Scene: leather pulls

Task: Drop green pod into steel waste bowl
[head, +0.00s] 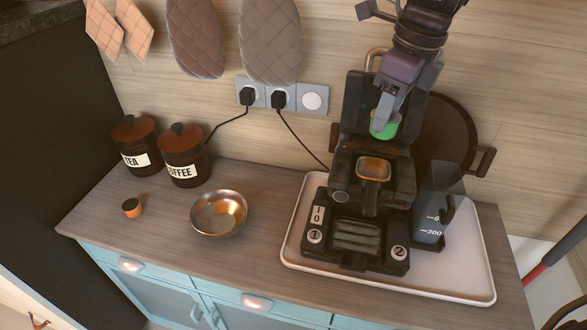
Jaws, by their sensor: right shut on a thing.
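The green pod (385,128) is held at the top of the black coffee machine (334,215). My right gripper (383,116) comes down from above and is shut on the pod. The steel waste bowl (219,213) stands on the wooden counter left of the machine, apart from the gripper. It has a warm metallic sheen and its visible inside looks empty. My left gripper is not in view.
The machine stands on a white tray (464,283) with a clear measuring jug (432,217). A small orange-and-black pod (132,208) sits left of the bowl. Tea (136,144) and coffee (184,157) jars stand behind. Two plugged cords run along the wall.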

